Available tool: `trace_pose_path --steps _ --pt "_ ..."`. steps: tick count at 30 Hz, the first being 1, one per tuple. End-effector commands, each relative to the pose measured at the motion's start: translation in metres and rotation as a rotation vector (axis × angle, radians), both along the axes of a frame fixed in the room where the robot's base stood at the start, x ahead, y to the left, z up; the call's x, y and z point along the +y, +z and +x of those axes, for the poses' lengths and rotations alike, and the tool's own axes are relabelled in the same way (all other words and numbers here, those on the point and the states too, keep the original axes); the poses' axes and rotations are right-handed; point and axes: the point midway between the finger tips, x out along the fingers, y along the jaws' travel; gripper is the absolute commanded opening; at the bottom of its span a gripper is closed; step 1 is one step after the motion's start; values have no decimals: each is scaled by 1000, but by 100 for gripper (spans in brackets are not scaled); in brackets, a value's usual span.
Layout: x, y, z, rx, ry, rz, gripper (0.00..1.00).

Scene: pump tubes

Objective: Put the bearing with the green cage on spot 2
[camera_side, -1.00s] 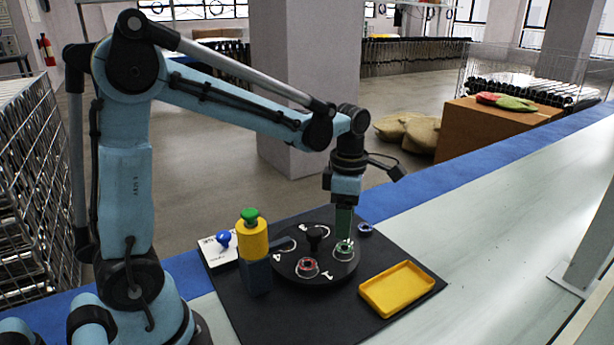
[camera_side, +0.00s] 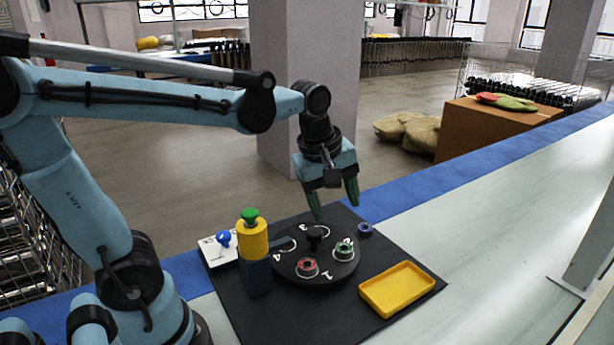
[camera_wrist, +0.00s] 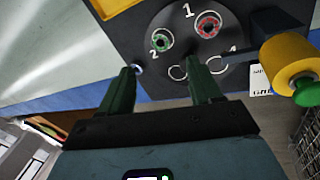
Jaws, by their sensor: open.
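The bearing with the green cage (camera_side: 344,250) lies on the black round plate (camera_side: 290,278), within the white ring at the numeral 2. In the wrist view the green-caged bearing (camera_wrist: 162,41) sits inside that ring, next to the 2. My gripper (camera_side: 337,210) is open and empty, raised above the far side of the plate and apart from the bearing. Its two green fingers (camera_wrist: 160,66) are spread in the wrist view, with nothing between them.
A red-caged bearing (camera_side: 307,267) is on spot 1. A blue bearing (camera_side: 365,229) lies on the mat beside the plate. A black knob (camera_side: 315,233) stands at the plate's middle. A yellow cylinder (camera_side: 253,239) with a green top and an empty yellow tray (camera_side: 397,289) flank the plate.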

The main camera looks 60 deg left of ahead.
Motion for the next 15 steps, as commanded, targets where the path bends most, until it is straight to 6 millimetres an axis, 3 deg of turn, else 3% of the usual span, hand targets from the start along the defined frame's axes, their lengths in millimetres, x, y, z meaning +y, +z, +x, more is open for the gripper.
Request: trace_pose_path --steps 9,15 --pt "-11 -15 -34 -200 -777 309 64" --pt "-14 -25 -44 -269 -1098 496 64"
